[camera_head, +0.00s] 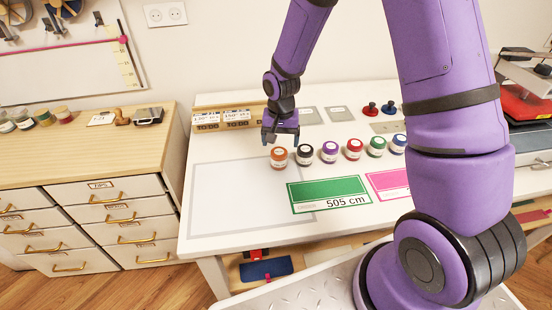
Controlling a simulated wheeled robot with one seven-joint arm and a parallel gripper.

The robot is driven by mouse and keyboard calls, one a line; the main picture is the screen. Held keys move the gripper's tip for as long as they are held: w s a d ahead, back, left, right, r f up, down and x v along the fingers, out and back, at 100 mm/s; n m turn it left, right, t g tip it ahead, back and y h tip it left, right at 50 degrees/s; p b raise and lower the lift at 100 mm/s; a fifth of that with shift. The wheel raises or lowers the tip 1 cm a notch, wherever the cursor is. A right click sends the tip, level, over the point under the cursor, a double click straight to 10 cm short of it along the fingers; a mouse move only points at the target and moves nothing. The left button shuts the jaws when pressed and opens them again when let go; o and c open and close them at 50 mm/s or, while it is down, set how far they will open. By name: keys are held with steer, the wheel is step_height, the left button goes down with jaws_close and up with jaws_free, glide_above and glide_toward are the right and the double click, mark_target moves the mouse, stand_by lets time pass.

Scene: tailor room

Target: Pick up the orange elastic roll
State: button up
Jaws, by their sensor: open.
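The orange elastic roll (278,160), with a white label on top, stands upright on the white table (240,232). It is at the left end of a row of several coloured rolls. My gripper (281,140) is open and points down. It shows just above the orange roll in the picture, its fingers spread to about the roll's width or more. I see no hold on the roll. The exact height and depth gap between the fingertips and the roll cannot be told from this one view.
A black roll (304,155) stands close to the right of the orange one, then a purple roll (329,152) and others. A green 505 cm card (328,187) lies in front. Small labelled boxes (236,117) stand behind. The table's left part is clear.

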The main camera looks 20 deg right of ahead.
mark_target(279, 151)
steer(key=shift+a+f, duration=0.2)
steer(key=shift+f, duration=3.25)
steer(key=c, duration=1)
steer(key=shift+r, duration=0.15)
